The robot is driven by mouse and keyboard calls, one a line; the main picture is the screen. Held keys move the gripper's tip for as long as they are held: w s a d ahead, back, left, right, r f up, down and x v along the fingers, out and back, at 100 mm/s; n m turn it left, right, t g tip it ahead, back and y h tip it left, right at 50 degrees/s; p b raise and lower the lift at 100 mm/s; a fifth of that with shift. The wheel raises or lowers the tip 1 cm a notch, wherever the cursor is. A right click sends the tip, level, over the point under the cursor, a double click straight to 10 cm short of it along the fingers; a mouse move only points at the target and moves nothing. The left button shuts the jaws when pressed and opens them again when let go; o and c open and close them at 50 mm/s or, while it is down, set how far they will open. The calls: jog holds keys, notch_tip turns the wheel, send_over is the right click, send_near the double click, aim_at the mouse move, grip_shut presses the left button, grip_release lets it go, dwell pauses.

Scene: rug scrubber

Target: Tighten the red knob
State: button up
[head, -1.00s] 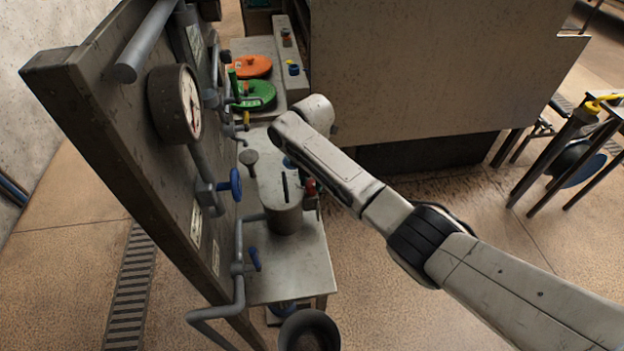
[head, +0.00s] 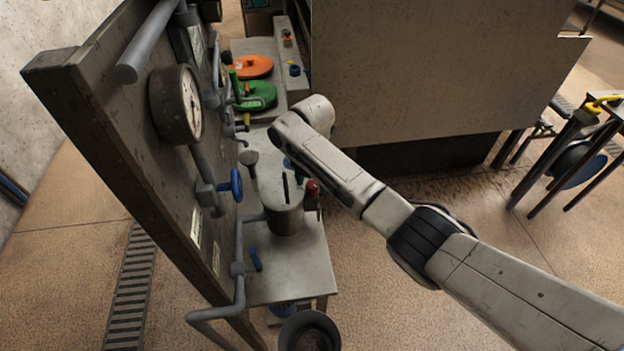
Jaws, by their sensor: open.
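A small red knob (head: 313,188) shows just below my arm, at the right side of a grey cylindrical tank (head: 284,218) with a dark slot in its top. The tank stands on a pale metal table (head: 288,268). My arm comes in from the lower right and bends above the table, just behind the knob in the picture. My gripper is hidden by the arm, so its contact with the knob cannot be told.
A tall panel with a gauge (head: 176,104), pipes and a blue valve wheel (head: 236,185) stands on the left. Orange (head: 250,67) and green (head: 256,96) discs lie behind. A dark bucket (head: 309,332) is in front.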

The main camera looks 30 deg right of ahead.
jog(key=shift+r, duration=0.1)
notch_tip(320, 180, up, 11)
jog(key=b, duration=0.1)
jog(key=shift+f, duration=0.2)
jog(key=shift+r, duration=0.15)
notch_tip(320, 180, up, 9)
jog(key=p, duration=0.8)
send_over(312, 184)
jog(key=shift+f, duration=0.25)
